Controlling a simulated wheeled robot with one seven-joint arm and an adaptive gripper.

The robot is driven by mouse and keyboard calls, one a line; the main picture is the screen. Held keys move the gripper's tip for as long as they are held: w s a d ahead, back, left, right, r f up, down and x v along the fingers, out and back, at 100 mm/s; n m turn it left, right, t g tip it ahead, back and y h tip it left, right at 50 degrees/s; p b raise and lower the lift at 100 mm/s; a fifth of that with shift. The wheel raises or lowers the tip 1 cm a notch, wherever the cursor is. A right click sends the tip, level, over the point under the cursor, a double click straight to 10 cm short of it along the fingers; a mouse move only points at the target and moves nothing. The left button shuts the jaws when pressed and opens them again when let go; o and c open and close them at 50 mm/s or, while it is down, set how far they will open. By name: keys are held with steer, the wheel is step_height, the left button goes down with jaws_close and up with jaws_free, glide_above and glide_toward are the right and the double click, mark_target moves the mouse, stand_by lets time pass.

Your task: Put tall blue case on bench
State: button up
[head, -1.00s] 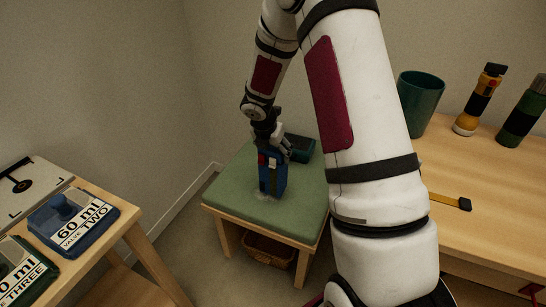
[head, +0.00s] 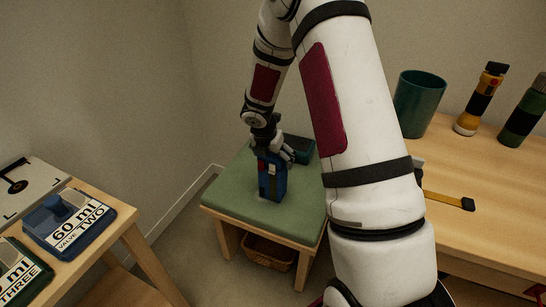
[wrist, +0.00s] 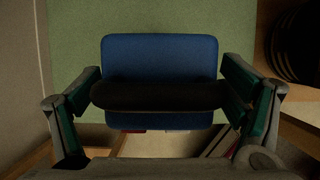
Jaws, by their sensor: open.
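The tall blue case (head: 272,179) stands upright on the green padded top of the bench (head: 230,195). In the wrist view I look down on the case (wrist: 160,55), with a dark handle or strap across its top. My gripper (head: 274,152) is at the top of the case. In the wrist view the open fingers of my gripper (wrist: 168,97) are on either side of the case's dark top part. Their tips look close to its ends, and I cannot tell whether they touch.
A dark green case (head: 300,148) lies behind on the bench, partly hidden. A wicker basket (head: 268,251) is under the bench. The right table (head: 475,215) holds a teal cup (head: 418,103) and flashlights (head: 480,98). The left table (head: 130,216) carries labelled valve blocks (head: 69,222).

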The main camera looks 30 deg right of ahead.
steer(key=p+v, duration=0.4)
steer(key=v, duration=0.8)
steer(key=s+a+r+m+g, duration=0.1)
steer(key=s+a+r+m, duration=0.1)
steer(key=s+r+m, duration=0.5)
steer(key=s+a+r+m, duration=0.2)
steer(key=s+r+m, duration=0.3)
steer(key=s+r, duration=0.35)
steer(key=s+a+r+m+y, duration=0.2)
steer(key=s+a+m, duration=0.3)
steer(key=s, duration=0.5)
steer(key=s+a+r+m+y, duration=0.1)
steer(key=s+a+m, duration=0.4)
steer(key=s+m, duration=0.3)
steer(key=s, duration=0.3)
steer(key=shift+s+r+y, duration=0.3)
steer(key=shift+r+y, duration=0.1)
step_height(320, 180, up, 17)
steer(key=t+p, duration=0.2)
steer(key=p, duration=1.3)
steer(key=shift+f+t, duration=0.2)
steer(key=shift+t, duration=0.1)
steer(key=shift+d, duration=0.1)
